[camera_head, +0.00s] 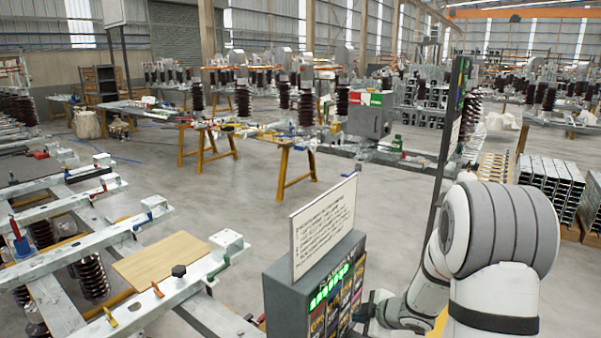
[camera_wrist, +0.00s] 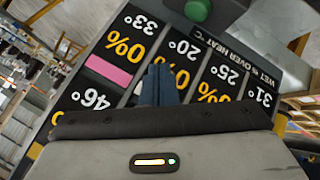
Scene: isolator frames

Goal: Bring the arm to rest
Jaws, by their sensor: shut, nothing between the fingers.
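My gripper (camera_wrist: 157,85) shows in the wrist view as two dark blue-grey fingers, shut together and empty. They are in front of a black display panel (camera_wrist: 215,72) with yellow and white figures, seen tilted and upside down. I cannot tell whether they touch it. In the head view my white and grey arm reaches down at the lower right. My gripper (camera_head: 364,310) is close to the right side of a grey display box (camera_head: 290,295), partly hidden.
A white text sign (camera_head: 323,227) stands on the box. At left is a metal frame (camera_head: 75,255) with a wooden board (camera_head: 160,262). A dark post (camera_head: 447,130) rises beside my arm. Grey floor (camera_head: 240,205) is open between the frame and the yellow trestles (camera_head: 208,148). A green button (camera_wrist: 197,10) shows in the wrist view.

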